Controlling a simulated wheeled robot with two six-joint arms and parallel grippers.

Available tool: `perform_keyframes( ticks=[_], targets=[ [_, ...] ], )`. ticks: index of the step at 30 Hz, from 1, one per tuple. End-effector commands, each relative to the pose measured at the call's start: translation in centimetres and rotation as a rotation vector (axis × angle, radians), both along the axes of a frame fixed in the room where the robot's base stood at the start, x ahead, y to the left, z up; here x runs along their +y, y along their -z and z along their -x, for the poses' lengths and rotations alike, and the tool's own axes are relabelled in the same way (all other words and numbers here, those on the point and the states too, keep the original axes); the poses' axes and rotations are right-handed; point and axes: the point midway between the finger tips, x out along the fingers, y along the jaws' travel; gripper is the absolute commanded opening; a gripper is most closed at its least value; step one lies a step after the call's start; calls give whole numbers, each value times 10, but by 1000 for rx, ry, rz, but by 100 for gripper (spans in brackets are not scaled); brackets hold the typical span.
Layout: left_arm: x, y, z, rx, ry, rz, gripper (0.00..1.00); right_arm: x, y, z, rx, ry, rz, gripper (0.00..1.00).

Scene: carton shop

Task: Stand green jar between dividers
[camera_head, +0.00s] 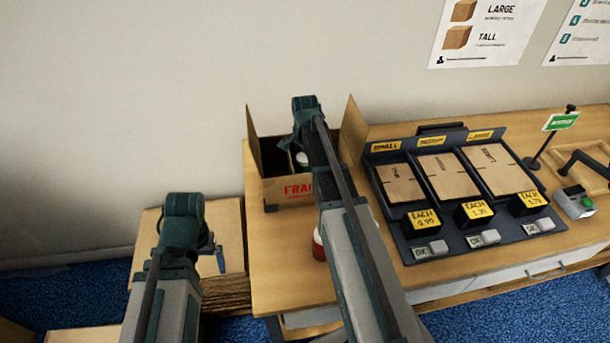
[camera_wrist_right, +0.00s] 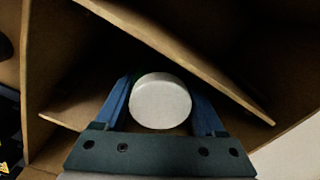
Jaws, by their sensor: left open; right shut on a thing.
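The carton (camera_head: 290,191) with red "FRA" lettering stands open on the table's left end. My right arm reaches over it, and its gripper is mostly hidden there in the head view. In the right wrist view the right gripper (camera_wrist_right: 163,108) is shut on a jar with a round white lid (camera_wrist_right: 160,102). A thin green edge shows behind the lid; the rest of the jar is hidden. Cardboard panels (camera_wrist_right: 190,48) lie around the fingers; whether the jar touches the carton floor cannot be told. My left gripper (camera_head: 216,256) is open and empty, low at the left.
A jar with red and white (camera_head: 319,246) stands on the table, partly hidden by my right arm. A black rack (camera_head: 413,217) of flat cartons with price tags fills the middle. A green sign (camera_head: 562,121) stands at right. A cardboard stack (camera_head: 226,290) is below my left gripper.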

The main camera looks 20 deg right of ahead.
Motion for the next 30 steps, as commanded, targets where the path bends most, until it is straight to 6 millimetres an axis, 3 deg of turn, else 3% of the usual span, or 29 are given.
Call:
perform_keyframes(
  ticks=[1, 3, 17, 18, 22, 30],
  targets=[
    [0, 14, 0, 0, 0, 0, 100, 0, 14, 0, 0, 0, 0, 4],
    [0, 20, 0, 0, 0, 0, 100, 0, 20, 0, 0, 0, 0, 4],
    [0, 23, 0, 0, 0, 0, 100, 0, 23, 0, 0, 0, 0, 4],
    [0, 22, 0, 0, 0, 0, 100, 0, 21, 0, 0, 0, 0, 78],
    [0, 21, 0, 0, 0, 0, 100, 0, 21, 0, 0, 0, 0, 100],
    [0, 21, 0, 0, 0, 0, 100, 0, 21, 0, 0, 0, 0, 100]
  ],
)
